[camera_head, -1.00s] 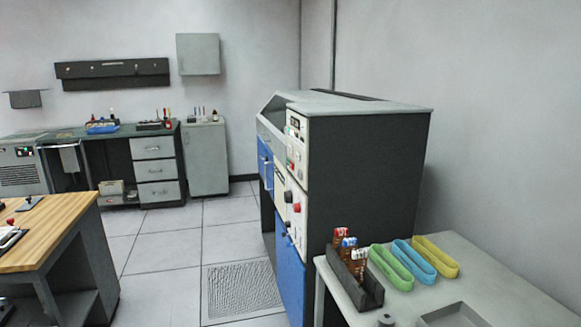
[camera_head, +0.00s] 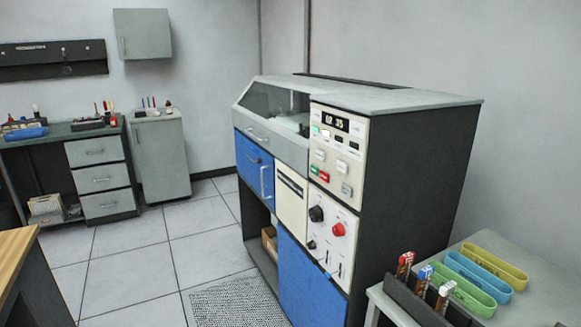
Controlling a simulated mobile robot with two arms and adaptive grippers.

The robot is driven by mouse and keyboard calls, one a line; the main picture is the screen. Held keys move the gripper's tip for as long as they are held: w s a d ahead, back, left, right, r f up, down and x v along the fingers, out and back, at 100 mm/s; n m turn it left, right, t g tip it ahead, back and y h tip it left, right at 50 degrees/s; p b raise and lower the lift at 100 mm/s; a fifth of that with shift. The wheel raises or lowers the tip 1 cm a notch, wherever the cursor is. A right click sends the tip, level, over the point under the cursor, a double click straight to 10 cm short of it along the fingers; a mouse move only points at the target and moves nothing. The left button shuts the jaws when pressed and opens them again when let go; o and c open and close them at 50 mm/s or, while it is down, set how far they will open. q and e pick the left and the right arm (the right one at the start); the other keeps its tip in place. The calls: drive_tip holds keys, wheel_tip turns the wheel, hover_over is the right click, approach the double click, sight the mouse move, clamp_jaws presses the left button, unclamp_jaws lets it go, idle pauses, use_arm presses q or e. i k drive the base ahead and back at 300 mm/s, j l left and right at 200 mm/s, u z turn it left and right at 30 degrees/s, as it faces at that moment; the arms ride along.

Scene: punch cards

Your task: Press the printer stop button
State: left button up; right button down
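The printer (camera_head: 420,170) is a large dark cabinet with blue doors and a cream control panel on its front. The panel has a small display (camera_head: 335,121), a green button (camera_head: 314,169) and a red button (camera_head: 324,177) side by side, and several pale buttons. Lower down are a black knob (camera_head: 316,213) and a round red knob or button (camera_head: 338,229). The labels are too small to read, so I cannot tell which one is the stop button. Neither of my grippers shows.
A grey table (camera_head: 545,270) at lower right, close to the printer, holds a dark marker rack (camera_head: 425,305) and green, blue and yellow trays. A wooden table (camera_head: 18,245) is at lower left. Tiled floor (camera_head: 130,255) is free between, with a textured mat (camera_head: 238,303) before the printer.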

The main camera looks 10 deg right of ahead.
sight(324, 176)
drive_tip(key=i+j, duration=0.45)
drive_tip(key=j, duration=0.3)
drive_tip(key=i+j+z, duration=0.1)
drive_tip(key=i+j, duration=0.35)
drive_tip(key=j, duration=0.3)
